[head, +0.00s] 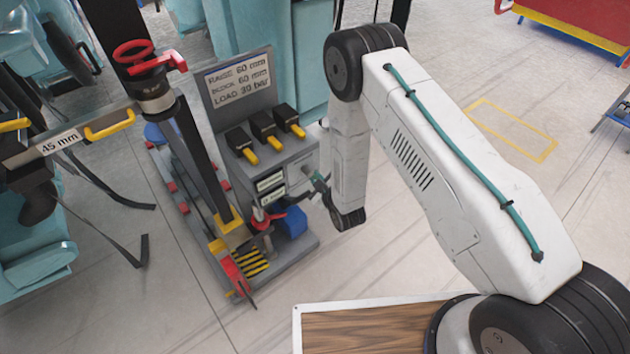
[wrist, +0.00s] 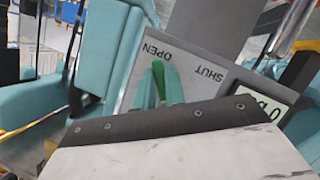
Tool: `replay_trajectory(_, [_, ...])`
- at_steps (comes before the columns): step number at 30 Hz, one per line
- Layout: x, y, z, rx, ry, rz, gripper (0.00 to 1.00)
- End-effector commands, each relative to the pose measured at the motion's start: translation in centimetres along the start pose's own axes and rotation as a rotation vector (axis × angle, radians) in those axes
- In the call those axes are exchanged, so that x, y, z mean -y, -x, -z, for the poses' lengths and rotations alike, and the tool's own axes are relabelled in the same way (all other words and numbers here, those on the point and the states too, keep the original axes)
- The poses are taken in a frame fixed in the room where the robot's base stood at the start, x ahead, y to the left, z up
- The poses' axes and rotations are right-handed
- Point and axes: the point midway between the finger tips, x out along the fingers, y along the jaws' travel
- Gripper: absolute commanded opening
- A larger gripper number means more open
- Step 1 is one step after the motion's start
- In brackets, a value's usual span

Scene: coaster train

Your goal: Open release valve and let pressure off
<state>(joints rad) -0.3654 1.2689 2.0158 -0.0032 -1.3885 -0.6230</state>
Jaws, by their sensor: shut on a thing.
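In the wrist view my gripper (wrist: 163,88), with teal fingers, is shut on a green valve lever (wrist: 158,72). The lever is on a light grey panel (wrist: 192,58) marked OPEN and SHUT. Its visible end lies nearer the word OPEN; the fingers hide its lower part. A display (wrist: 264,103) at the right shows a "0" with the rest of its text partly cut off by my wrist. In the head view my gripper (head: 318,183) reaches the right side of the grey pump stand (head: 292,160); the lever is hidden there.
A sign (head: 238,80) reads load 30 bar. Below it are several black blocks with yellow handles (head: 265,128). A jack column (head: 196,155) with a red handwheel (head: 133,50) stands to the left. The floor at right is open.

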Motion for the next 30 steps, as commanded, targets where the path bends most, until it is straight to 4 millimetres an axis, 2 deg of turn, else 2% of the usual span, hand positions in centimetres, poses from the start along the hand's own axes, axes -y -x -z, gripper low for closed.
replay_trajectory(12, [-0.67, 0.01, 0.05, -0.001, 0.175, -0.073, 0.00])
replay_trajectory(29, [-0.79, 0.01, 0.08, -0.001, 0.200, -0.084, 0.00])
replay_trajectory(30, [-0.79, 0.01, 0.09, -0.001, 0.200, -0.084, 0.20])
